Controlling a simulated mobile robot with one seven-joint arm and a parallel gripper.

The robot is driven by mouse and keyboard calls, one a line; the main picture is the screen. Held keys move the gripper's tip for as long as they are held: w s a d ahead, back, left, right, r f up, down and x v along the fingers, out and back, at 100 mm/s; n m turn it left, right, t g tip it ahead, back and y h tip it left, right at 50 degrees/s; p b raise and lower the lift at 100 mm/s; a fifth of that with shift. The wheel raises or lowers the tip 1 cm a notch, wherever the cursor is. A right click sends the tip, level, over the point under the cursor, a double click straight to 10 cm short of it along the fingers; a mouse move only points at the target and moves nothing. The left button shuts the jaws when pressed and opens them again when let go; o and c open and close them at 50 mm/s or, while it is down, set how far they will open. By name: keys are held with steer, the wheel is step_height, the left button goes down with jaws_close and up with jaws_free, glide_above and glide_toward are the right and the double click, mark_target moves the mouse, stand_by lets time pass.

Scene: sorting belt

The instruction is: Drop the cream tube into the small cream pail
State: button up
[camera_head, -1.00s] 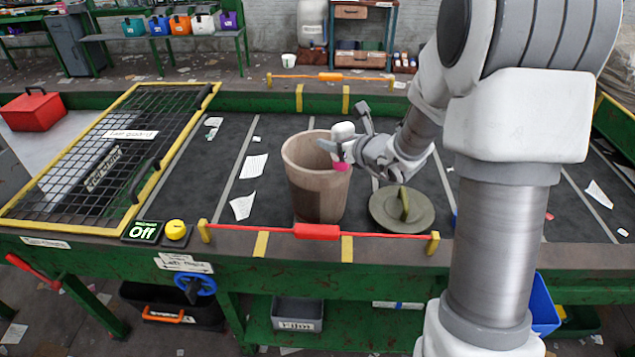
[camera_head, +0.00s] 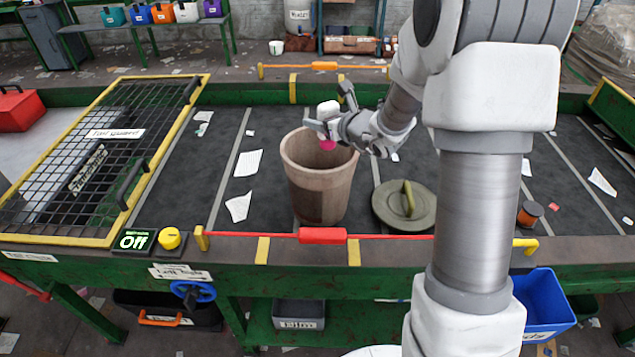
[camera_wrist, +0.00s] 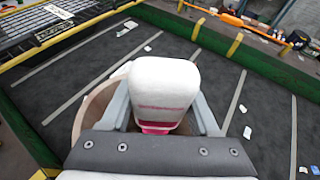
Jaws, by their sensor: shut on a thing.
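The cream tube, whitish with a pink band and pink cap, is in my gripper (camera_head: 329,122). The tube (camera_head: 328,109) is held cap down above the mouth of a tall brownish bin (camera_head: 318,190) on the dark belt. In the wrist view the tube (camera_wrist: 165,85) sits between my two grey fingers, with the bin's rim (camera_wrist: 88,108) behind and below to the left. A small cream-white pail (camera_head: 276,47) stands on the floor beyond the belt, far from my gripper.
A round olive lid (camera_head: 390,212) lies on the belt right of the bin. A red-handled bar (camera_head: 322,236) runs along the near edge and an orange-handled bar (camera_head: 324,66) along the far edge. A mesh guard (camera_head: 100,150) covers the left. Paper scraps lie about.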

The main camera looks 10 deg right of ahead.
step_height(320, 180, down, 5)
steer(key=b, duration=0.2)
steer(key=shift+b, duration=0.35)
steer(key=o, duration=1.5)
steer(key=shift+c, duration=0.2)
steer(key=shift+s, duration=0.1)
steer(key=v, duration=1.7)
steer(key=shift+s+r, duration=0.1)
